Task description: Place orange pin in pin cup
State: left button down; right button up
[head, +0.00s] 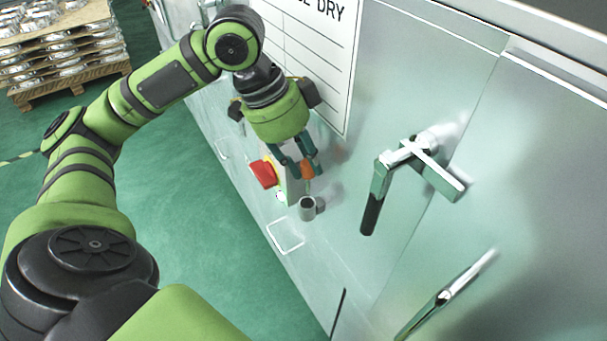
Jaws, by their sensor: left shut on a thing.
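The orange pin (307,170) is a small orange piece between the fingers of my left gripper (305,175), which is shut on it. The gripper hides part of the pin. The pin cup (307,208) is a small grey cylinder on the face of the metal cabinet, with a dark opening at its top. In the head view my left gripper and the pin are above the cup, with a gap between. The pin's exact depth relative to the cup cannot be told. My right gripper is not in view.
A red knob (263,173) on a yellow and pale mount sits left of the fingers. A large metal handle (412,165) juts out at the right, with another handle (445,296) below. A white sign (318,45) is behind my wrist. A loaded pallet (65,83) stands far left.

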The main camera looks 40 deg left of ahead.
pick_arm(q)
jog(key=shift+f, duration=3.25)
jog(key=shift+f, duration=0.15)
jog(key=c, duration=1)
grip_release()
jog(key=v, duration=1.2)
jog(key=shift+r+p, duration=0.25)
jog(key=shift+p, duration=0.1)
